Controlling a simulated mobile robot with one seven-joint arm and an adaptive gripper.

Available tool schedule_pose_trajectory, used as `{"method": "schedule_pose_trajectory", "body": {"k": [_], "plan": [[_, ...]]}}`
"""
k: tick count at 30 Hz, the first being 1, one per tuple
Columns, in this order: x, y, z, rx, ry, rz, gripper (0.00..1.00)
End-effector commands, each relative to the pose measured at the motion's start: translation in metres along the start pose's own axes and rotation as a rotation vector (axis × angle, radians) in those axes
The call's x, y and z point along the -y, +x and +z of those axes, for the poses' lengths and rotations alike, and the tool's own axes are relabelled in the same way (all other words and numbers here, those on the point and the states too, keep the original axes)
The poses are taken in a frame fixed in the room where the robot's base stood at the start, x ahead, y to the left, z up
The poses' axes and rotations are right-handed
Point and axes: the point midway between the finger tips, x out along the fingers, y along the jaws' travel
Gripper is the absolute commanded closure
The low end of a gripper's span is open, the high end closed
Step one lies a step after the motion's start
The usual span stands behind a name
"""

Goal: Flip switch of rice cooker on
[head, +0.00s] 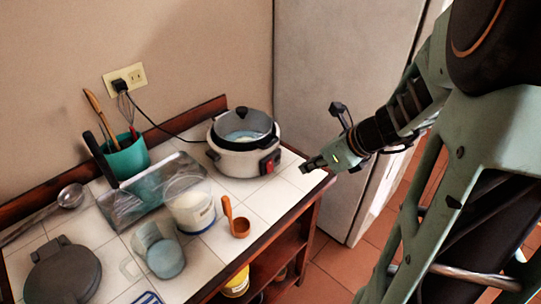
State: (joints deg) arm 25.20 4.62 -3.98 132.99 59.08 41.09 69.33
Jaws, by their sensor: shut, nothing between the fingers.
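The rice cooker (238,161) stands on the white tiled counter, with a white body and a dark-rimmed glass lid (243,127). Its red switch (270,166) is on the lower right of the body, facing my arm. I cannot tell the switch's position at this size. My gripper (305,169) is shut and empty. Its tips are just right of the switch, with a small gap between them, near the counter's right edge.
A black cord runs from the cooker to the wall outlet (125,82). An orange scoop (237,224), a white tub (190,212), a clear pitcher (163,256) and a teal utensil cup (126,158) are on the counter. A grey refrigerator (345,75) stands behind.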

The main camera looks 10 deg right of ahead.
Motion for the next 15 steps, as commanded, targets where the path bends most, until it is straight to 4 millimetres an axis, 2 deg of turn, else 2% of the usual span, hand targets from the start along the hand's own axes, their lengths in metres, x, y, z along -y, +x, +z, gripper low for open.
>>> {"method": "schedule_pose_trajectory", "body": {"k": [8, 11, 15], "plan": [[0.000, 0.002, 0.000, -0.001, -0.003, 0.001, 1.00], [-0.001, 0.011, -0.001, -0.001, -0.003, 0.003, 1.00], [-0.001, 0.035, -0.002, -0.003, -0.004, 0.005, 1.00]]}}
